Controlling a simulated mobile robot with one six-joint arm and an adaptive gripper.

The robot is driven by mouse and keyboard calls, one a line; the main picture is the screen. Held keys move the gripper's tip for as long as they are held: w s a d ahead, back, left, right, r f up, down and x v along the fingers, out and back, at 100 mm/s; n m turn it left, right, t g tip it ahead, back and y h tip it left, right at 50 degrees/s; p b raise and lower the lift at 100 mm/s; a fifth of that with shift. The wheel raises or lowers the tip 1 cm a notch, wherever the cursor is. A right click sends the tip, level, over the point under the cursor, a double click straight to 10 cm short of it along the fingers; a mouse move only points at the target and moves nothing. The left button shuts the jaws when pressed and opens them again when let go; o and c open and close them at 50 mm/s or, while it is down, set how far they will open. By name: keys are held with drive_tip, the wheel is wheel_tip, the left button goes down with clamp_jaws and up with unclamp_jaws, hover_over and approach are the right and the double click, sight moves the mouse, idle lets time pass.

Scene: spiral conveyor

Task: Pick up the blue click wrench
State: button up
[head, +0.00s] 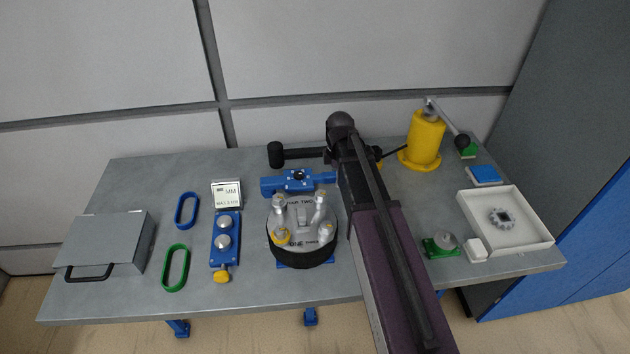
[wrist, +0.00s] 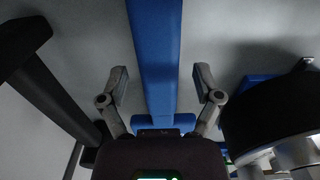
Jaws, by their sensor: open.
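The blue click wrench (wrist: 155,55) shows in the wrist view as a long blue bar running from the top edge down the middle. My gripper (wrist: 160,88) is open, with one finger on each side of the bar and visible gaps between. The lower end of the bar meets a wider blue piece near my gripper's base. In the head view a blue bar-like body (head: 325,179) lies behind the round black fixture, its right end running behind my arm. My arm hides my gripper there.
The round black fixture (wrist: 265,120) stands close to the right finger. A black hammer-shaped object (head: 275,155) lies on the other side. A yellow cylinder (head: 423,142) with a lever and a white tray (head: 541,243) stand to the right. The grey table's (head: 125,295) front left is clear.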

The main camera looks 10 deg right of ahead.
clamp_jaws()
idle(0.3)
drive_tip(key=shift+r, duration=0.15)
wheel_tip(320, 180, up, 10)
drive_tip(key=p, duration=1)
drive_tip(key=shift+f, duration=0.2)
idle(0.5)
